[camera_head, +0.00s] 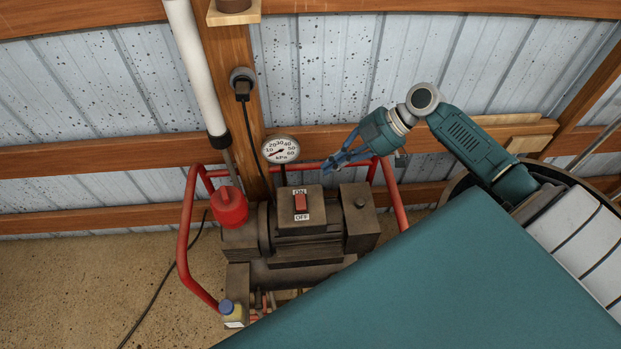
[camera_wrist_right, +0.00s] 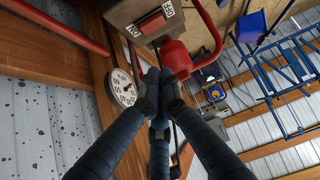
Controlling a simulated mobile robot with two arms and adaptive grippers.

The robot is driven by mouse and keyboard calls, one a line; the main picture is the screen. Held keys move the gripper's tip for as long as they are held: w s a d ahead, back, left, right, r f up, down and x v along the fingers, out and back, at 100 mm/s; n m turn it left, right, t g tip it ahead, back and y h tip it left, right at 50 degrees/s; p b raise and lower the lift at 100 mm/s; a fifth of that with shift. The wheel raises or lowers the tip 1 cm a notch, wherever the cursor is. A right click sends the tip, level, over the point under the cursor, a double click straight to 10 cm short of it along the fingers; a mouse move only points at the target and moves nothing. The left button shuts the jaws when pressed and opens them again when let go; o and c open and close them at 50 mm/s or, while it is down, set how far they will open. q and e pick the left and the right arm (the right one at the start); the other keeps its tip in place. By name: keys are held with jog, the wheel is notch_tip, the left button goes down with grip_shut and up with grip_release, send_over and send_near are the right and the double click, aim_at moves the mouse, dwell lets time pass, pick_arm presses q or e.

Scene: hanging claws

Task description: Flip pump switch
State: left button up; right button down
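The pump switch (camera_head: 300,203) is a red rocker on top of the dark brown pump (camera_head: 310,240), with an ON label above it and an OFF label below it. The switch also shows near the top of the right wrist view (camera_wrist_right: 153,22). My right gripper (camera_head: 328,168) is to the upper right of the switch in the head view, apart from it. In the right wrist view its blue fingers (camera_wrist_right: 160,95) come together at the tips with nothing visible between them. My left gripper is not in view.
A round kPa gauge (camera_head: 281,150) stands behind the switch. A red cap (camera_head: 229,206) is on the pump's left, and red tube rails (camera_head: 186,240) frame the pump. A black plug and cord (camera_head: 242,88) hang on the wooden post. Wooden beams cross the metal wall.

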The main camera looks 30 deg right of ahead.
jog(key=b, duration=0.5)
send_over(305, 198)
notch_tip(305, 198, down, 7)
jog(key=shift+f, duration=0.1)
notch_tip(305, 198, down, 3)
jog(key=shift+a+r+b, duration=0.1)
jog(key=shift+r+b, duration=0.1)
jog(key=shift+b, duration=0.85)
jog(key=shift+f+b, duration=0.4)
jog(key=shift+f, duration=0.2)
